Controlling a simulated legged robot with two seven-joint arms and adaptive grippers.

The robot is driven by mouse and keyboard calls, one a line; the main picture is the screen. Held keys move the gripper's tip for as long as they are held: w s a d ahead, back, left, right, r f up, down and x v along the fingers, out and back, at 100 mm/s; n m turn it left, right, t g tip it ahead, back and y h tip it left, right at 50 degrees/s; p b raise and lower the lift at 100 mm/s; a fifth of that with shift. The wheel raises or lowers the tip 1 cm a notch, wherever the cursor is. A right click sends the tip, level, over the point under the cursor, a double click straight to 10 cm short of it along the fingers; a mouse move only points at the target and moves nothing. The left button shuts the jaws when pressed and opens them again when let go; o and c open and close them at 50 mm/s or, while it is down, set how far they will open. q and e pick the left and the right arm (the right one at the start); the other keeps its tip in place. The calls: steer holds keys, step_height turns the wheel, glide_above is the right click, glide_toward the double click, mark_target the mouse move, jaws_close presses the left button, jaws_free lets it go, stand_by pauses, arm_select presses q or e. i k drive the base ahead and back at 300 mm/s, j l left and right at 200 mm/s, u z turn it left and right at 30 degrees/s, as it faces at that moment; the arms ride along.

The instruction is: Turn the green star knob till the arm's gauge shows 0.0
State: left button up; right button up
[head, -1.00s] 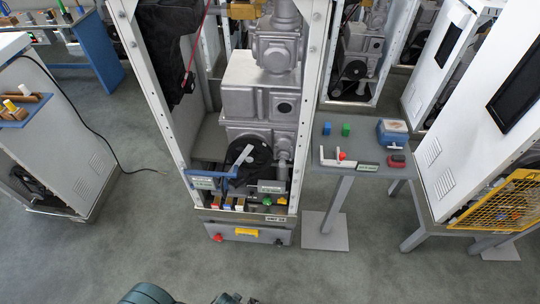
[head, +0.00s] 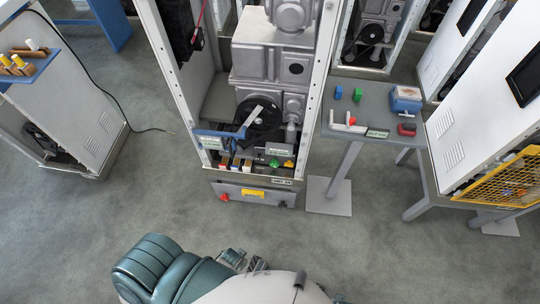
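The green star knob (head: 274,163) is small and sits low in the front of the open dispenser frame, beside a yellow piece. A blue arm (head: 218,133) with a pale label or display (head: 211,143) reaches across the frame's lower left, near a black wheel with a light grey lever. A grey box with another small panel (head: 280,152) sits just above the knob. Any gauge reading is too small to make out. Teal and grey parts of my own body fill the bottom edge.
A yellow mesh guard (head: 505,183) stands far right. The floor before the frame is clear.

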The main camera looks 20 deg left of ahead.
mark_target(274, 163)
steer(key=k+j+u, duration=0.15)
steer(key=u, duration=0.2)
steer(key=k+j+u, duration=0.2)
steer(key=u, duration=0.15)
steer(key=k+j+u, duration=0.1)
steer(key=j+u, duration=0.25)
steer(key=l, duration=0.1)
